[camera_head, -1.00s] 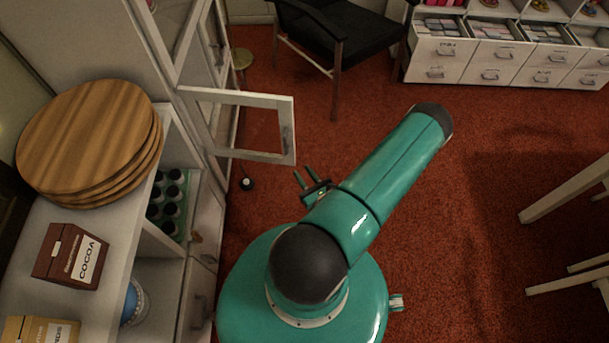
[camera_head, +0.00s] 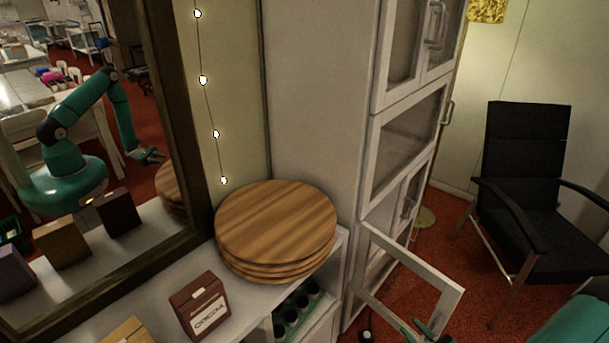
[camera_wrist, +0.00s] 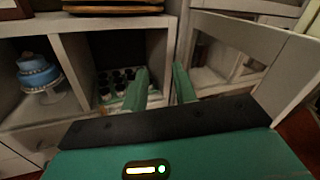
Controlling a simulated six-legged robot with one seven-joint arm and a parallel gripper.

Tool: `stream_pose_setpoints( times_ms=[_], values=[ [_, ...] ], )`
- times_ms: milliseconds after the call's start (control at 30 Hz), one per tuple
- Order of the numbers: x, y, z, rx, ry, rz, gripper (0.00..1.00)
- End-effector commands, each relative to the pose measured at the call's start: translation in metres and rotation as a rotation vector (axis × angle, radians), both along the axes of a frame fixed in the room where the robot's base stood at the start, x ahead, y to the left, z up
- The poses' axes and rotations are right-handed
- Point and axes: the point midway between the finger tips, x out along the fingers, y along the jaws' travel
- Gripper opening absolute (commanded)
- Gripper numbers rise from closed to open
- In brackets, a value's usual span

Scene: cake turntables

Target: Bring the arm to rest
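My gripper (camera_wrist: 160,88) shows in the wrist view with its two green fingers apart and nothing between them, so it is open. In the head view my gripper (camera_head: 426,330) is at the bottom edge, in front of the open glass-paned door (camera_head: 410,285). Part of my green arm shows at the lower right corner. The mirror (camera_head: 90,150) at the left reflects my green arm, bent, with its gripper over the red floor. In the wrist view the fingers point toward an open shelf holding dark-capped bottles (camera_wrist: 118,78); they look apart from it.
Stacked round wooden boards (camera_head: 275,225) and a cocoa box (camera_head: 199,305) stand on the counter. A blue cake (camera_wrist: 37,71) sits on a stand in the left compartment. The open door frame (camera_wrist: 255,45) is close right of the fingers. A black chair (camera_head: 530,190) stands behind.

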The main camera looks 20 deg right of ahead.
Motion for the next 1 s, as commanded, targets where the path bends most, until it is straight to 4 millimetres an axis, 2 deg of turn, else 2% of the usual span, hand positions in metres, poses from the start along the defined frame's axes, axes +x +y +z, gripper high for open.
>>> stream_pose_setpoints(
  times_ms=[33,200,400,700,1000],
  values=[
    [0.012,0.01,0.017,-0.049,0.008,0.094,0.28],
    [0.037,0.051,0.061,-0.194,0.047,0.384,0.28],
    [0.052,0.103,0.106,-0.389,0.095,0.705,0.28],
    [0.051,0.172,0.162,-0.745,0.163,1.118,0.28],
    [0.036,0.222,0.213,-1.18,0.197,1.422,0.28]
  ],
)
